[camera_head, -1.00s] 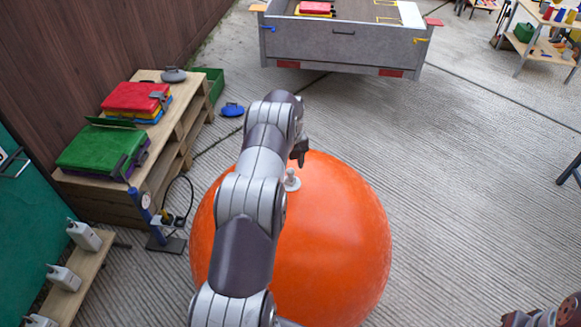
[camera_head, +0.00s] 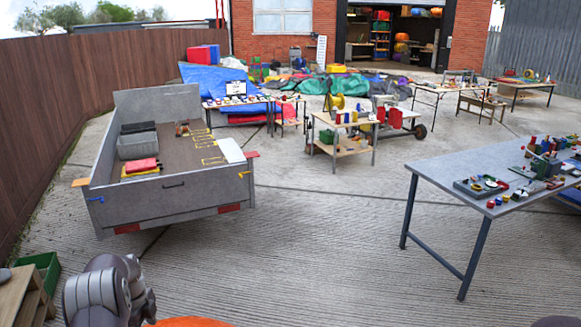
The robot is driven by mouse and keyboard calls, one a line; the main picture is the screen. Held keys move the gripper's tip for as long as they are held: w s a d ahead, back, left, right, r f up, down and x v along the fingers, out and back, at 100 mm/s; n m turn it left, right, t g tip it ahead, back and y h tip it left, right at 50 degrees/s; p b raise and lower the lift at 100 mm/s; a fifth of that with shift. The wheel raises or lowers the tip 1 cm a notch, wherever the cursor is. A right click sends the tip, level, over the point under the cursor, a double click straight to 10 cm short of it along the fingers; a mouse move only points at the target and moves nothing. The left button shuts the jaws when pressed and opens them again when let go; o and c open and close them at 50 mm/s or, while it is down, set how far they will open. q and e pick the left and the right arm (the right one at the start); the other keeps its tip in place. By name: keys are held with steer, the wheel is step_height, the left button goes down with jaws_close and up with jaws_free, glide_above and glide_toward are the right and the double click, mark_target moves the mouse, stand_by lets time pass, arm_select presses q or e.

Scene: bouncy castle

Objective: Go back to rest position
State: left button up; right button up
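My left arm rises into the bottom left of the head view. A dark part at its end, seemingly my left gripper (camera_head: 146,306), points down beside the wrist. Its fingertips are cut off or hidden, so I cannot tell whether it is open or shut. Only the top edge of the orange ball (camera_head: 188,322) shows at the bottom, just right of this gripper. I cannot tell whether they touch. My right gripper is not in view. A dark rounded shape at the bottom right corner is too cropped to identify.
A grey trailer (camera_head: 170,199) holding crates stands ahead left, along a brown fence (camera_head: 60,135). A grey worktable (camera_head: 440,172) with small parts stands at right. The concrete between is clear.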

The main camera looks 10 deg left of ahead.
arm_select(q)
steer(key=s+d+r+n+b, duration=0.2)
steer(key=s+d+n+b, duration=0.1)
steer(key=s+d+n, duration=0.6)
steer(key=s+d+r+n+t+b, duration=0.1)
steer(key=s+d+r+n+b, duration=0.2)
steer(key=s+d+n, duration=0.6)
steer(key=s+d+b, duration=0.1)
steer(key=s+d, duration=0.4)
steer(key=d, duration=0.3)
steer(key=shift+s+d+r, duration=0.25)
steer(key=shift+s+d, duration=0.1)
steer(key=shift+d, duration=0.05)
steer(key=shift+s, duration=0.15)
